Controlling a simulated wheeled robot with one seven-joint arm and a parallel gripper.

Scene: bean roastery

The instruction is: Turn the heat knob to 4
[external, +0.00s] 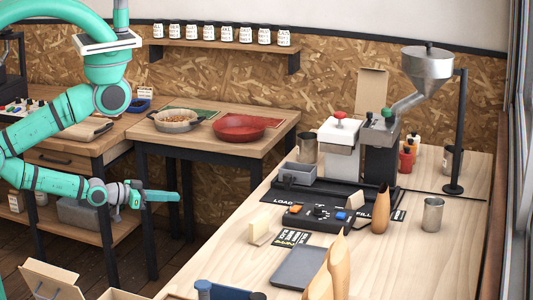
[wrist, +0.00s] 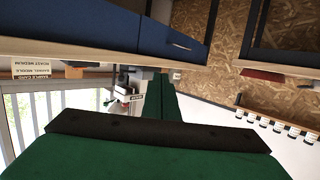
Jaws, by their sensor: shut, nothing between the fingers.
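A black control box (external: 312,224) sits on the light wooden bench in the external view. It carries an orange part (external: 295,209), a blue part (external: 341,216) and small dark controls with white marks (external: 319,211) between them. I cannot tell which control is the heat knob or read its setting. My gripper (external: 176,196) is shut and empty, left of the bench and well apart from the box. In the wrist view the green fingers of my gripper (wrist: 163,98) fill the lower middle. The knob cannot be made out there.
A grinder with a metal hopper (external: 427,62), a metal cup (external: 433,214), wooden bottle shapes (external: 380,210) and a grey tray (external: 299,267) crowd the bench. A side table holds a red pan (external: 239,127). Open space lies between my gripper and the bench.

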